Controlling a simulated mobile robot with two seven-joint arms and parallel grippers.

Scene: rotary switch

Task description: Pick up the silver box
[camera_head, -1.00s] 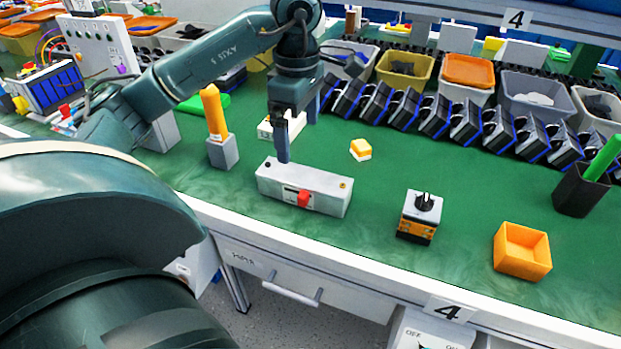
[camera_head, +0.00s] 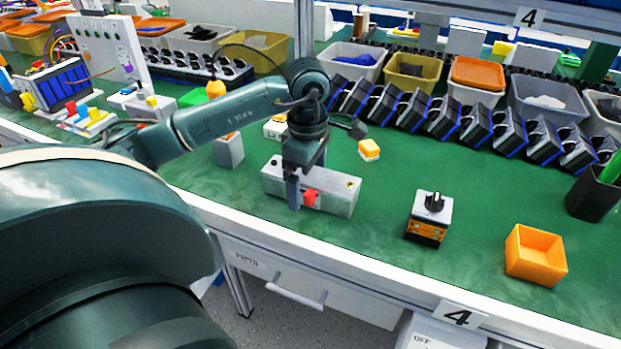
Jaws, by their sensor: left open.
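The silver box (camera_head: 342,196) is a long grey block with a red switch (camera_head: 310,197) on its front. It lies flat on the green table top. My left gripper (camera_head: 294,186) is low over the box, left of the red switch, pointing down. One finger shows in front of the box's near face; the other finger is hidden behind it or the wrist. The jaws are open, and I cannot tell whether they touch the box. My right gripper is out of view.
A black rotary switch on an orange-and-white block (camera_head: 428,218) and an orange open box (camera_head: 536,255) stand to the right. A small yellow-and-white block (camera_head: 369,149) lies behind. A grey holder (camera_head: 229,150) stands left. Green table is clear between them.

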